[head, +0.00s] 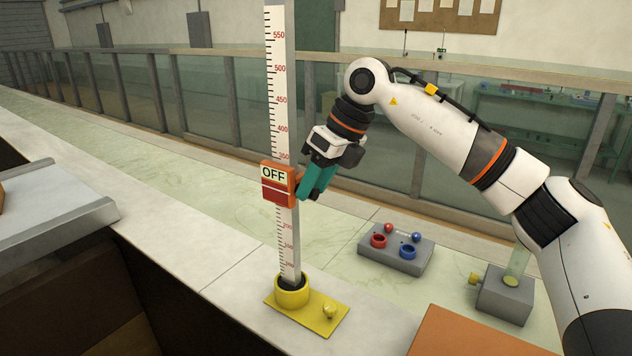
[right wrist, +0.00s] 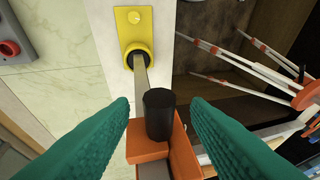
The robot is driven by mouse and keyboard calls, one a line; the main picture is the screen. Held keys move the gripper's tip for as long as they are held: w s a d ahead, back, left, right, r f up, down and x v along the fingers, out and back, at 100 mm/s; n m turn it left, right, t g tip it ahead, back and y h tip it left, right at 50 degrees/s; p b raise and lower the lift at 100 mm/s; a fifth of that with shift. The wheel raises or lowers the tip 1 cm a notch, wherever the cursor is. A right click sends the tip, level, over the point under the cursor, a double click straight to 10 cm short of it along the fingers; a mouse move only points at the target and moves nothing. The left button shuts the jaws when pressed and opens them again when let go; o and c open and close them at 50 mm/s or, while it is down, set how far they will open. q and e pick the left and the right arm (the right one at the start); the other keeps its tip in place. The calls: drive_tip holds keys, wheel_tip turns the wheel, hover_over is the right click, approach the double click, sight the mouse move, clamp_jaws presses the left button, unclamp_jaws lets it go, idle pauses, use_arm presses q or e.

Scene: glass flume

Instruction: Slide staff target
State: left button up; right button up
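The white graduated staff (head: 283,90) stands upright in a yellow socket (head: 292,291). The orange staff target (head: 276,184) sits around it partway up, with an "OFF" label above a red face. My right gripper (head: 307,190) is at the target's right side, with its teal fingers reaching towards it. In the right wrist view the two fingers (right wrist: 160,108) are apart, one on each side of the target's black knob (right wrist: 159,114), with gaps showing beside it. The orange target body (right wrist: 147,146) shows below the knob. My left gripper is not in view.
A grey box with red and blue rings (head: 396,249) lies right of the staff. Another grey block with a glass tube (head: 505,293) stands further right. An orange surface (head: 480,335) is at the lower right. The glass-walled flume (head: 215,105) runs behind.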

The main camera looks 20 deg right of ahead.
drive_tip(key=b+v, duration=0.1)
drive_tip(key=v, duration=1.1)
